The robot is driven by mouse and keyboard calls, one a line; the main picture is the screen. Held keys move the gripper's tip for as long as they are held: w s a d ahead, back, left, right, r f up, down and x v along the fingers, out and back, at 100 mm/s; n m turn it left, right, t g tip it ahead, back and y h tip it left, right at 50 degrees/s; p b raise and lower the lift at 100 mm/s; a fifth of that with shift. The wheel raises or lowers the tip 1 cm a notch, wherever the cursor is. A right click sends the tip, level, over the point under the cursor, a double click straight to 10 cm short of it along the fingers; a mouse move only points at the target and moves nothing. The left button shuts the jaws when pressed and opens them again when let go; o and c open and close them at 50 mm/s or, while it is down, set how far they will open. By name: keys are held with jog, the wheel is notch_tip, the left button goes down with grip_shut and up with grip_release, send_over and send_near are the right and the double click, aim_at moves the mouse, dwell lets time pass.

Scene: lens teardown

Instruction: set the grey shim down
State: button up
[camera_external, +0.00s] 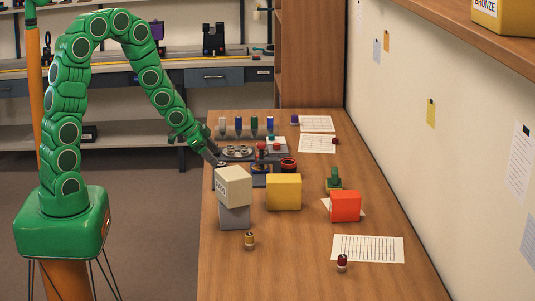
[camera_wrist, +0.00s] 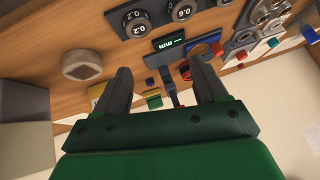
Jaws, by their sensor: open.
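My gripper (camera_external: 212,158) is at the left edge of the bench in the outside view, just behind the stacked boxes. In the wrist view my gripper (camera_wrist: 160,66) is open, its two dark fingers well apart. No shim shows between the fingers. I cannot pick out the grey shim for certain in either view. A small gauge with a green "mm" display (camera_wrist: 168,42) lies beyond the fingertips. Dark round pieces marked 0.2 (camera_wrist: 136,22) and 0.6 (camera_wrist: 181,10) lie near it.
A cream box (camera_external: 233,187) stands on a grey box (camera_external: 234,217), close to my gripper. A yellow box (camera_external: 284,192) and a red box (camera_external: 345,206) stand to the right. A grey tray of discs (camera_external: 237,153) lies behind.

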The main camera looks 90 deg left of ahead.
jog(key=s+d+r+g+h, duration=0.1)
jog(key=s+d+r+g, duration=0.2)
jog(key=s+d+r, duration=0.5)
jog(key=s+d+r+g, duration=0.3)
jog(key=s+d, duration=0.8)
jog(key=s, duration=0.1)
jog(key=s+d+r+g+h, duration=0.1)
jog(key=s+d+r+g, duration=0.2)
jog(key=s+d+r, duration=0.5)
jog(key=w+a+f+n, duration=0.15)
jog(key=w+a, duration=0.25)
jog(key=w, duration=1)
jog(key=n+t, duration=0.2)
send_near(222, 163)
jog(key=shift+d+f, duration=0.15)
jog(key=shift+d, duration=0.45)
jog(key=shift+a+f, duration=0.3)
jog(key=shift+a, duration=0.2)
jog(key=shift+f, duration=3.9)
